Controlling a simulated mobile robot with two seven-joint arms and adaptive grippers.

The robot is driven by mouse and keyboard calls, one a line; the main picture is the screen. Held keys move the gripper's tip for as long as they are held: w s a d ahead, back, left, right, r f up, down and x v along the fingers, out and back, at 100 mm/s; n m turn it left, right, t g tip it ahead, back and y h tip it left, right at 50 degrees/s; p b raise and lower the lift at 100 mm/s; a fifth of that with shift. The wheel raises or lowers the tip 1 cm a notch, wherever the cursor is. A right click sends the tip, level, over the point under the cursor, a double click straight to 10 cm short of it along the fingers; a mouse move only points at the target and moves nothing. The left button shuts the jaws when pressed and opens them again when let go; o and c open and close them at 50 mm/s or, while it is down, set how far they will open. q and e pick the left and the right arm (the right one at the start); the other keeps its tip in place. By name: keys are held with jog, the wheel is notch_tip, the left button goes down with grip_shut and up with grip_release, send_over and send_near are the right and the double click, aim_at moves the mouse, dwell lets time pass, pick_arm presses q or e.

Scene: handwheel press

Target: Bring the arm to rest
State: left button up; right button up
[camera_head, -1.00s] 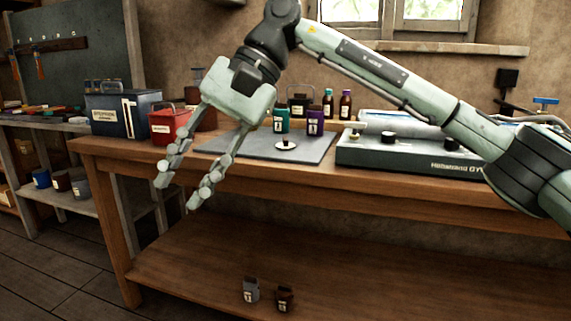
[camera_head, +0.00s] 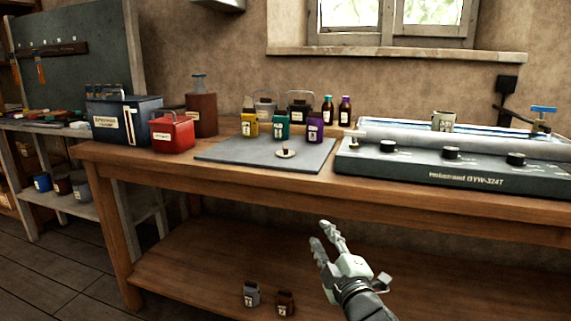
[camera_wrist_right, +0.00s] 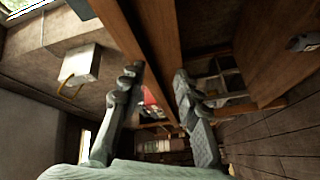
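My right gripper (camera_head: 324,238) is low in front of the workbench (camera_head: 300,182), its fingers pointing up and left. In the right wrist view the gripper (camera_wrist_right: 156,85) has its two fingers well apart, with nothing between them. It touches nothing that I can see. The far part of my right arm leaves the head view at the bottom. My left gripper is not in view.
A long grey machine (camera_head: 415,170) is at right. Two small jars stand on the lower shelf (camera_head: 190,285).

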jog(key=s+d+f+m+g+h, duration=0.2)
jog(key=s+d+f+m+g, duration=0.3)
jog(key=f, duration=0.6)
jog(key=s+d+f+m+g+h, duration=0.25)
jog(key=s+d+f, duration=0.35)
jog(key=s+f, duration=0.3)
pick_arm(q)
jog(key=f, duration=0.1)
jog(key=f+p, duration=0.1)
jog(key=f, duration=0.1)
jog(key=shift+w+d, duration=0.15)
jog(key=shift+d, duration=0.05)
pick_arm(e)
jog(key=s+d+f+m+g, duration=0.3)
jog(key=s+f, duration=0.3)
jog(key=s, duration=0.4)
jog(key=s+d+f+m+g+h, duration=0.1)
jog(key=s+d+f+m+g, duration=0.2)
jog(key=s+f, duration=0.4)
jog(key=s+d+g, duration=0.1)
jog(key=s, duration=0.3)
jog(key=shift+s+d, duration=0.2)
jog(key=shift+d, duration=0.1)
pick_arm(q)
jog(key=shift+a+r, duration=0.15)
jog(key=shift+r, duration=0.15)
pick_arm(e)
jog(key=shift+f+m, duration=0.1)
jog(key=shift+m, duration=0.15)
